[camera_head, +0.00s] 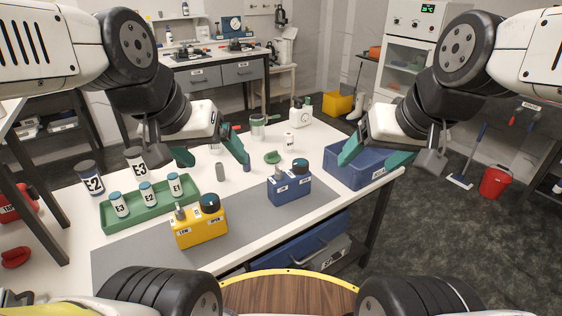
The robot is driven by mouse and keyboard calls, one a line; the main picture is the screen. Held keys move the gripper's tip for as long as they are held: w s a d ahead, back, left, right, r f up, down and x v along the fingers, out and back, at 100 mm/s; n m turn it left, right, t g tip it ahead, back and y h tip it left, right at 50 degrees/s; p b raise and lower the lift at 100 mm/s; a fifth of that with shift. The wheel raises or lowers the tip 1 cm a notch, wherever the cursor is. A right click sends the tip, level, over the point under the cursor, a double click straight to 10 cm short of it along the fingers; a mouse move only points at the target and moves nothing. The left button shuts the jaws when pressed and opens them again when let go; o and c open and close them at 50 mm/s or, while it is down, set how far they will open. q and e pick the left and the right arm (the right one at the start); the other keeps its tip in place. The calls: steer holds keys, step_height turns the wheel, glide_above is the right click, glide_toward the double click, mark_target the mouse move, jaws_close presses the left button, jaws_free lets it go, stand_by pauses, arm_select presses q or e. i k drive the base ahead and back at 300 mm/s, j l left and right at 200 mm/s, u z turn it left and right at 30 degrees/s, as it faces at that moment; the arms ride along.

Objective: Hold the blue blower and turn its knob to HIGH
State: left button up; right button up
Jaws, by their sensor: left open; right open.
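The blue blower (289,189) is a boxy blue unit with white labels on its front. It stands upright on the grey mat (150,262) near the table's front right. A dark round knob (301,166) sits on its top right, and a small grey part shows on its top left. The knob's setting is too small to read. My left gripper (212,155) is open and empty, above the table, up and left of the blue blower. My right gripper (374,158) is open and empty, above the blue bin, right of the blower. Neither gripper touches the blower.
A similar yellow unit (201,231) stands left of the blue blower. A green tray (113,218) with several bottles lies further left. A blue bin (343,174) stands close on the right.

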mark_target(279, 174)
steer(key=i+l+u, duration=0.2)
steer(key=l+u, duration=0.8)
steer(key=l, duration=0.25)
steer(key=l+u, duration=0.5)
steer(key=l, duration=0.15)
